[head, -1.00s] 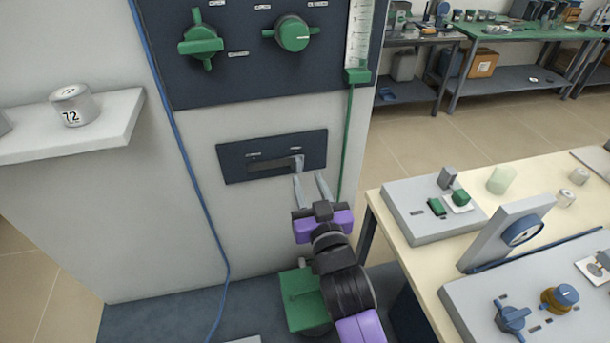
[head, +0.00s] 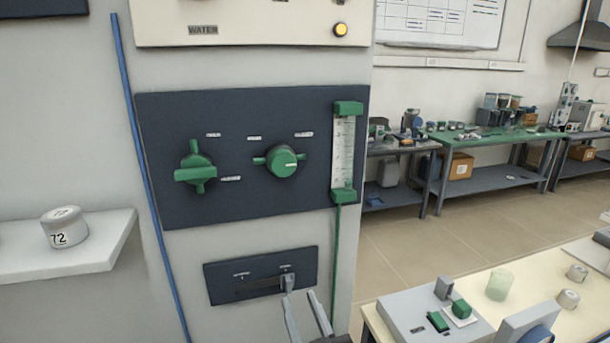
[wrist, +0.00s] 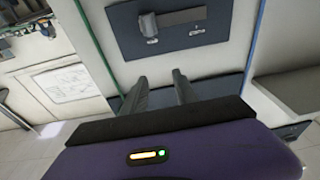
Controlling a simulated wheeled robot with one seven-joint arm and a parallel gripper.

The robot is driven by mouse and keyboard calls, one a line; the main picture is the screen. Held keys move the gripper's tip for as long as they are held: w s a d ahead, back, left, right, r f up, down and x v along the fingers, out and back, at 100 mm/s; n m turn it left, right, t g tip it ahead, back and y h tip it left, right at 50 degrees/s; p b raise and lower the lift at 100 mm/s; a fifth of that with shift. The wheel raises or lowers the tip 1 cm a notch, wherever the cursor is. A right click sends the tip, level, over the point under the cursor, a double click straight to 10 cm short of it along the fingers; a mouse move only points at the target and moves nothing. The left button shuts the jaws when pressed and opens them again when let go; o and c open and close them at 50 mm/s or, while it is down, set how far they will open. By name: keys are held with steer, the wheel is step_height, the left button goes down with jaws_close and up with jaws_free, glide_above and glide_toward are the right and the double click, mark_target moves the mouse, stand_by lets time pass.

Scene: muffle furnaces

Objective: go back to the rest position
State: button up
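My gripper (head: 303,312) shows at the bottom of the head view, its two grey fingers apart with nothing between them. It is in front of the lower part of the furnace cabinet, just below the dark slot plate (head: 262,276). In the wrist view my gripper (wrist: 160,90) also has its fingers spread and empty. The slot plate (wrist: 178,32) with its grey slide lever (wrist: 148,24) lies beyond the fingertips. The lever is at the right end of the slot in the head view (head: 288,281). I cannot tell whether a finger touches it.
Above is a dark panel with two green knobs (head: 196,168) (head: 283,161) and a flow gauge (head: 345,150). A blue hose (head: 146,170) runs down the left. A white shelf (head: 90,258) holds a can marked 72 (head: 64,228). A cream table (head: 545,280) stands at right.

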steer(key=s+d+f+m+g+h, duration=0.1)
steer(key=s+d, duration=0.6)
steer(key=s, duration=0.7)
steer(key=s+d+f+m+g+h, duration=0.1)
steer(key=s+d+f+h, duration=0.2)
steer(key=s, duration=1)
steer(key=s+d+f+m+g+h, duration=0.2)
steer(key=s+d+f, duration=0.2)
steer(key=s+d, duration=0.6)
steer(key=s, duration=0.4)
steer(key=shift+s+d, duration=0.35)
steer(key=shift+o, duration=0.2)
